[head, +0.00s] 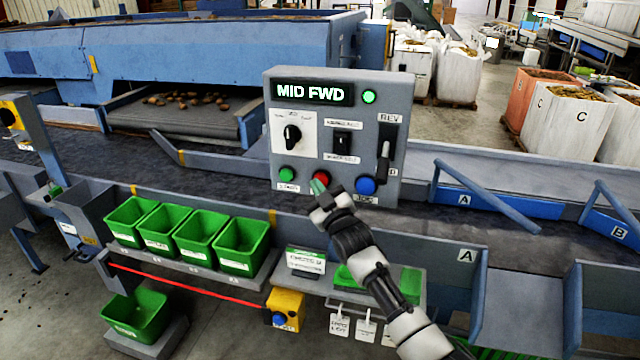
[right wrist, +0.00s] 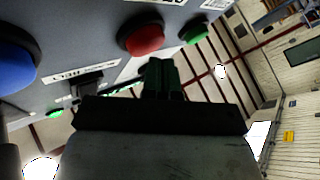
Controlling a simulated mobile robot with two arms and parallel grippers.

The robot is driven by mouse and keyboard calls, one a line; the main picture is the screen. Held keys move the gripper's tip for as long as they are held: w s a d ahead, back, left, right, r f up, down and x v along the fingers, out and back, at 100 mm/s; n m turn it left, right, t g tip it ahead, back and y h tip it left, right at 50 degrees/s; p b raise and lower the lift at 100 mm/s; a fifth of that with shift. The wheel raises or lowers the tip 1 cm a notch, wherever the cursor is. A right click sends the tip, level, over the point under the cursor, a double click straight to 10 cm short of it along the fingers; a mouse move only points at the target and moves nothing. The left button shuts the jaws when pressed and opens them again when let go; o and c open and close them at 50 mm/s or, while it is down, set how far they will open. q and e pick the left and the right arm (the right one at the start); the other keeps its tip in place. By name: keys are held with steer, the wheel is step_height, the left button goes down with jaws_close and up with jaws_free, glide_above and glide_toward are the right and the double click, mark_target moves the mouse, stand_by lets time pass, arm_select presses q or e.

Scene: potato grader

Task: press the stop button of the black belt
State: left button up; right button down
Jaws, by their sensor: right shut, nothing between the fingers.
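The grey control box (head: 337,100) stands over the black belt (head: 225,186), its display reading MID FWD beside a lit green lamp (head: 369,97). The red button (head: 320,178) sits low on its face, between a green button (head: 287,174) and a blue one (head: 366,186). My right gripper (head: 318,187) is shut and empty, its fingertips right at the red button. The right wrist view shows the fingertips (right wrist: 162,75) close to the red button (right wrist: 141,36); I cannot tell whether they touch. The button's label is hidden. My left gripper is out of view.
The box also carries a rotary knob (head: 292,136), a black rocker switch (head: 342,143) and a lever (head: 384,160) marked REV. Several green bins (head: 240,246) stand along the front shelf. A yellow box with a blue button (head: 279,319) hangs below.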

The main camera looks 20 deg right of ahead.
steer(key=shift+w+d+b, duration=0.3)
steer(key=shift+w+b, duration=0.1)
steer(key=shift+b, duration=0.05)
stand_by(0.7)
steer(key=shift+r, duration=0.1)
steer(key=shift+s+a+p, duration=0.5)
steer(key=shift+s+p, duration=0.2)
steer(key=shift+s, duration=0.05)
steer(key=s+a+p, duration=0.2)
steer(key=s+p, duration=0.1)
steer(key=s, duration=0.1)
steer(key=shift+s+a, duration=0.1)
steer(key=shift+a, duration=0.3)
steer(key=shift+f, duration=0.2)
